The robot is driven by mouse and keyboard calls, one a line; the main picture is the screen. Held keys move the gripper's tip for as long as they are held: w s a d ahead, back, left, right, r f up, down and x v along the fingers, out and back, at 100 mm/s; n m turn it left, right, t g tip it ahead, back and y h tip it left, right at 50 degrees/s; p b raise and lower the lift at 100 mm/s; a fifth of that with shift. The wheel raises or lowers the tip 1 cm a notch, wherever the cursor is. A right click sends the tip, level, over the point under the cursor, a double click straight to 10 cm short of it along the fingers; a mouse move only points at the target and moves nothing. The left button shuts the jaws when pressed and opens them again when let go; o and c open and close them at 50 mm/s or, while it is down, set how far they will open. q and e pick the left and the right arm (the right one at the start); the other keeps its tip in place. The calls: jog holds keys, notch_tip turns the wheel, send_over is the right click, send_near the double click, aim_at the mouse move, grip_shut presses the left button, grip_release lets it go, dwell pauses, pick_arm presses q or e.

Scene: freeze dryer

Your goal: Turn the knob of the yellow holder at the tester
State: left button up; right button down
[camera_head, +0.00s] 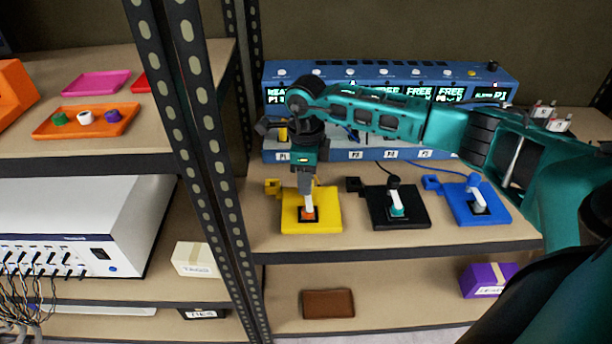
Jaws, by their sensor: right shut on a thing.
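The yellow holder (327,222) lies flat on the shelf in front of the blue tester (375,73). A white stem with an orange base, its knob (308,208), stands at the middle of the holder. My right gripper (306,188) points down over the holder and is shut on the top of the knob, hiding that top. My right arm reaches in from the right and covers part of the tester's front and displays. My left gripper is not in view.
A black holder (412,213) and a blue holder (494,212) stand to the right of the yellow one, each with its own knob. A dark upright post (205,130) stands close on the left. The shelf's front strip is clear.

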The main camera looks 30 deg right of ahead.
jog(key=shift+m, duration=0.5)
jog(key=c, duration=0.8)
grip_release()
jog(key=shift+r, duration=0.1)
notch_tip(320, 180, up, 13)
jog(key=shift+f, duration=0.1)
